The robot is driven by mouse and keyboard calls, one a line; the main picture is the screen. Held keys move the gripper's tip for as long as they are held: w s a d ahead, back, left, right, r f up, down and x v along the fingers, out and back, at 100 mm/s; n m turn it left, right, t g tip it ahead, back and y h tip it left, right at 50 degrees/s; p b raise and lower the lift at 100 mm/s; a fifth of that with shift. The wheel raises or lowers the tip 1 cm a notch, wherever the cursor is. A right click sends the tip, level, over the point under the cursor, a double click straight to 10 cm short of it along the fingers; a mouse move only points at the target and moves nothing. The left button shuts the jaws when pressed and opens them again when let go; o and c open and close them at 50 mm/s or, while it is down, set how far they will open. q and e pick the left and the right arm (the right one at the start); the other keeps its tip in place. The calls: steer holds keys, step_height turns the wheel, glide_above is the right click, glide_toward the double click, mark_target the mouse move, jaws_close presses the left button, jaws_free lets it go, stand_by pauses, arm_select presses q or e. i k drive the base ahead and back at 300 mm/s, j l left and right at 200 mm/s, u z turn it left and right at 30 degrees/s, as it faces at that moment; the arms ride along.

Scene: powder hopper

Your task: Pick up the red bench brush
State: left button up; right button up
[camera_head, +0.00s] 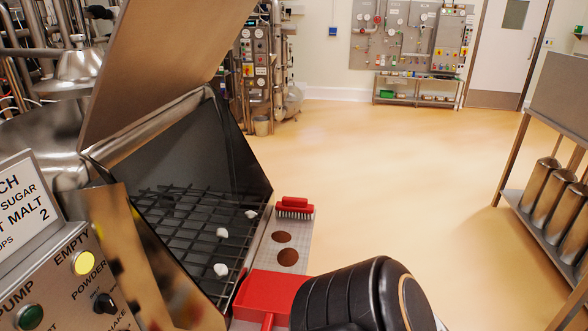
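The red bench brush (295,205) lies on the far end of a narrow grey shelf (304,235) along the right side of the hopper. Its red handle is on top and its bristles point down and towards me. Nothing is touching it from above. Neither of my grippers is in view. A black, rounded arm part of mine fills the bottom middle and hides the near end of the shelf.
A red dustpan (268,296) lies on the shelf nearer to me. Two brown powder patches (287,257) lie between it and the brush. The open hopper has a black grate (190,225) with white lumps. A metal rack (545,205) stands right; the floor between is clear.

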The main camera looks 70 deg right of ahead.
mark_target(299, 207)
steer(key=z, duration=2.4)
